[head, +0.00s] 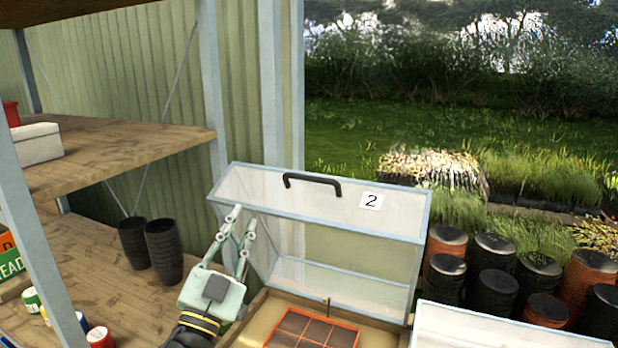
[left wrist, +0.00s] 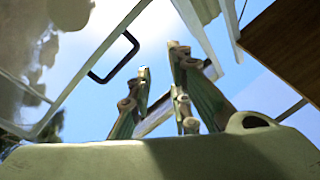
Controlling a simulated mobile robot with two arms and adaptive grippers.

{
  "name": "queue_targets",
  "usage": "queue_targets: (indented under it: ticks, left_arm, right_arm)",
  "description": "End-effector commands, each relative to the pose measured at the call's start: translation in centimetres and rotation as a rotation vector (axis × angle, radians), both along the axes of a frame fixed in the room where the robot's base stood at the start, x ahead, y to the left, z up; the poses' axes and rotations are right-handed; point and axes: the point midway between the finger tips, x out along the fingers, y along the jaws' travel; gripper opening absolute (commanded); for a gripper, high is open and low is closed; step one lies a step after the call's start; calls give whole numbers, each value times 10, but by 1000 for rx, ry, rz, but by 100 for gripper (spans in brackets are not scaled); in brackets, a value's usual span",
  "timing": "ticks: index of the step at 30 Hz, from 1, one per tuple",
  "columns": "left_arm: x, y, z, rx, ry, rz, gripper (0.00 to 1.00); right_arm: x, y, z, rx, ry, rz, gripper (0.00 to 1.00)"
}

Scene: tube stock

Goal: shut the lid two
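Lid two (head: 320,205) is a clear box-shaped cover with a pale grey frame, a black handle (head: 312,182) and a white label "2" (head: 371,201). It stands tilted up, open, over a wooden frame (head: 258,305). My left gripper (head: 244,217) is at the lid's left side, its fingers pointing up, apart and empty. I cannot tell whether it touches the lid. In the left wrist view the fingers (left wrist: 160,58) show against the sky, with the black handle (left wrist: 118,60) and lid frame to their left. My right gripper is in neither view.
An orange-rimmed tray (head: 312,330) lies inside the wooden frame. Another clear cover (head: 470,328) is at the lower right. Wooden shelves (head: 110,155) with a grey post and black pots (head: 163,250) stand left of my arm. Several black and terracotta pots (head: 493,292) stand at right.

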Motion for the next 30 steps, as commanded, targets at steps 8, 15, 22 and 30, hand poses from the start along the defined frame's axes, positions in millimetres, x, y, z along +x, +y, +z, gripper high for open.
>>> queue_targets:
  ticks: [8,15,22,30]
  left_arm:
    - [14,-110,77,696,-193,-355,18]
    - [60,-83,65,1046,41,-316,18]
    - [79,-72,64,1104,124,-280,18]
    - [111,-101,60,1104,122,-283,18]
  right_arm:
    - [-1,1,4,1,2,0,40]
    - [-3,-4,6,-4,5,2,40]
    - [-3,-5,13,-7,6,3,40]
    - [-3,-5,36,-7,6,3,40]
